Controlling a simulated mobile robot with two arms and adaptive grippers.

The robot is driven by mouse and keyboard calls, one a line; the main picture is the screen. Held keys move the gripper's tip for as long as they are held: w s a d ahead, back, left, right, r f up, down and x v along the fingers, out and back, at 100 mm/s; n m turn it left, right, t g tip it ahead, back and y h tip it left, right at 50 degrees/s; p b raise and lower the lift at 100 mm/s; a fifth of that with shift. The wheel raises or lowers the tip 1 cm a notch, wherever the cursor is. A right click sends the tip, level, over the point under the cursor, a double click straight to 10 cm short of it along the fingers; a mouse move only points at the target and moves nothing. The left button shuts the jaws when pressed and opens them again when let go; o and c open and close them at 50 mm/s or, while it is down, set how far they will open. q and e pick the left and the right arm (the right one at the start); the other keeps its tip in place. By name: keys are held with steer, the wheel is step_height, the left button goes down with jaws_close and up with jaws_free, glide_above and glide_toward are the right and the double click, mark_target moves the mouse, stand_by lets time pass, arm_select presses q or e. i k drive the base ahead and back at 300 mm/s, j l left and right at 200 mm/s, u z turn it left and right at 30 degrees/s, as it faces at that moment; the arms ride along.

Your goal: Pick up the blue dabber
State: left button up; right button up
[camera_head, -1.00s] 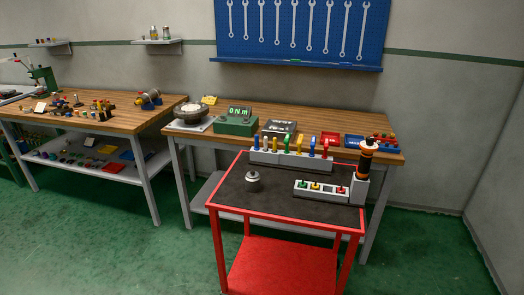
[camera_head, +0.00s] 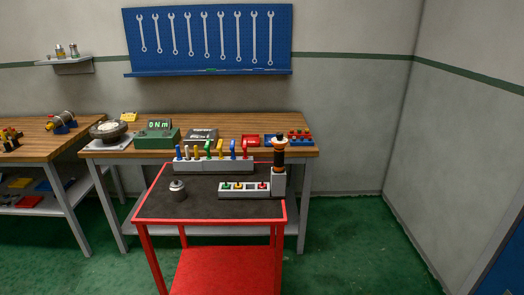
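A grey rack (camera_head: 212,166) at the back of the red cart holds several upright coloured tools. One blue item (camera_head: 178,153) stands at its left end. Neither of my grippers shows in the view.
The red cart (camera_head: 168,220) also carries a metal canister (camera_head: 177,191), a block with coloured knobs (camera_head: 231,190) and an orange-black tool (camera_head: 279,156). A wooden workbench (camera_head: 295,152) stands behind it. Green floor (camera_head: 345,250) is clear to the right.

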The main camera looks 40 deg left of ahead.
mark_target(179, 158)
steer(key=j+z, duration=0.3)
steer(key=z, duration=0.15)
steer(key=j+z, duration=0.25)
steer(key=z, duration=0.15)
steer(key=k+j+z, duration=0.1)
steer(key=j+z, duration=0.2)
steer(key=z, duration=0.15)
steer(key=k+j+z, duration=0.1)
steer(key=j+z, duration=0.15)
steer(key=z, duration=0.15)
